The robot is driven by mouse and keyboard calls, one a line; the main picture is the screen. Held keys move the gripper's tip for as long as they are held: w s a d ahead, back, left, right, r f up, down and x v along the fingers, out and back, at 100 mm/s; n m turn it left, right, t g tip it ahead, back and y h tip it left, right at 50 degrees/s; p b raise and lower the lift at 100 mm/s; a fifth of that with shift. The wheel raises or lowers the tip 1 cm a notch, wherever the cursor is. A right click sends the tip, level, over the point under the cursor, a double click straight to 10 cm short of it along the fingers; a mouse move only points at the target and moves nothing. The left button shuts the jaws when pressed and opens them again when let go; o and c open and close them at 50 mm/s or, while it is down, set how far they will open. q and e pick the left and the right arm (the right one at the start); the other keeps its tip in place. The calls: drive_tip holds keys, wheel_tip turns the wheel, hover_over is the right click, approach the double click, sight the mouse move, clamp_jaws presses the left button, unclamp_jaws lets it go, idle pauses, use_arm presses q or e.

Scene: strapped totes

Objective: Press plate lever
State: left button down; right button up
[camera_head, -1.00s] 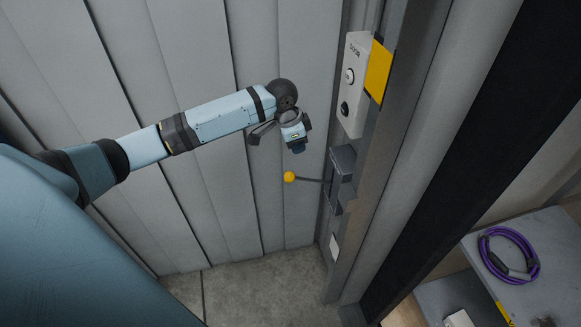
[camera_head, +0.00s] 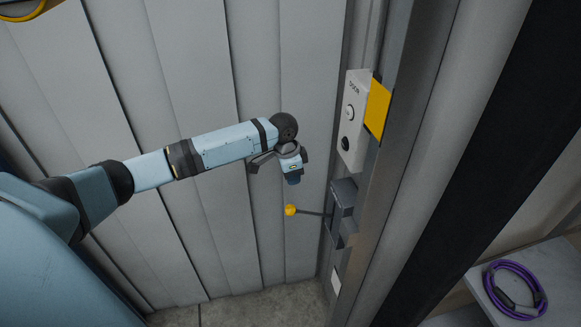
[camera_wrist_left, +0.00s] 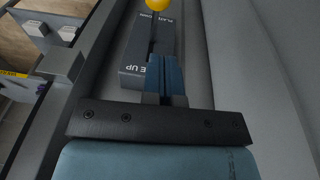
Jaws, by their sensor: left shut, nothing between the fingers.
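The plate lever is a thin dark rod with a yellow ball knob (camera_head: 290,210), sticking out left from a dark grey lever box (camera_head: 342,212) on the door post. My left gripper (camera_head: 293,180) is shut and empty, pointing down a little above the knob and apart from it in the head view. In the left wrist view the closed fingers (camera_wrist_left: 166,80) lie in front of the lever box (camera_wrist_left: 135,60), which bears partly hidden lettering. The yellow knob (camera_wrist_left: 158,4) shows at the top edge there. My right gripper is not in view.
A white panel with two round buttons (camera_head: 353,120) and a yellow plate (camera_head: 377,108) are on the post above the lever box. A ribbed grey wall (camera_head: 180,60) stands behind my arm. A purple cable coil (camera_head: 515,290) lies on a shelf at lower right.

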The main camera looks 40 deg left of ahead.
sight(293, 206)
use_arm(q)
drive_tip(key=f, duration=0.4)
drive_tip(key=s+f+p, duration=0.1)
drive_tip(key=f, duration=0.2)
drive_tip(key=shift+d, duration=0.2)
drive_tip(key=shift+s+f, duration=0.1)
drive_tip(key=shift+f, duration=0.25)
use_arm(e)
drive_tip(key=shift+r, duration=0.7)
use_arm(q)
drive_tip(key=shift+f, duration=0.1)
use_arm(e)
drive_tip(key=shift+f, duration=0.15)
